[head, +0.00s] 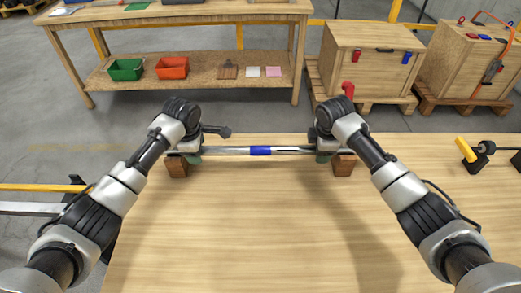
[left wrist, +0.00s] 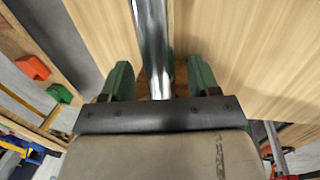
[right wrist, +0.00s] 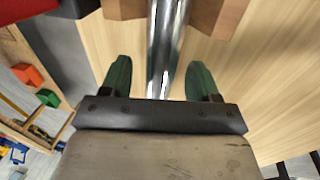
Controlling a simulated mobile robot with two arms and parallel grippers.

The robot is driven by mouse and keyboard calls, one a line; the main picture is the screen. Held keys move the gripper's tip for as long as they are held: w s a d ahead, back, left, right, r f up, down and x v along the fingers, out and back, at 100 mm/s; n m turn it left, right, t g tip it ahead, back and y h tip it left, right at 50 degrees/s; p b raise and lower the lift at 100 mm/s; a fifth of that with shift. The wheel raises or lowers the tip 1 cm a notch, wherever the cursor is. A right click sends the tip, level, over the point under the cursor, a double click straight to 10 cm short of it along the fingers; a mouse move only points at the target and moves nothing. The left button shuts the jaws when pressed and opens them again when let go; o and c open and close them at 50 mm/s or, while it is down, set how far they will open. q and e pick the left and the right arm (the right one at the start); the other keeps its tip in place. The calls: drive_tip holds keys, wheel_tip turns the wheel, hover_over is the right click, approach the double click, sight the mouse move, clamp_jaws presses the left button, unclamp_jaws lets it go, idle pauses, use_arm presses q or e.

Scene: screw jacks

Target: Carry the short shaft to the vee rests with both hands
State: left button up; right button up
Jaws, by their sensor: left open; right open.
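The short shaft is a shiny metal bar with a blue band (head: 260,151) at its middle, lying crosswise near the table's far edge. Brown wooden blocks stand near its ends, the left block (head: 177,167) and the right block (head: 343,165); I cannot tell if these are the vee rests. My left gripper (head: 192,157) is open, its green fingers either side of the shaft (left wrist: 153,45) near its left end. My right gripper (head: 323,156) is open around the shaft (right wrist: 166,50) near its right end. The grippers partly hide the shaft ends.
At the right table edge, black blocks (head: 476,163) carry a dark rod, with a yellow piece (head: 466,149) beside it. A dark knobbed part (head: 216,131) is behind my left gripper, a red part (head: 348,90) behind my right. The near tabletop (head: 260,230) is clear.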

use_arm(q)
clamp_jaws()
use_arm(e)
clamp_jaws()
use_arm(q)
drive_tip(key=shift+r, duration=0.1)
idle(0.9)
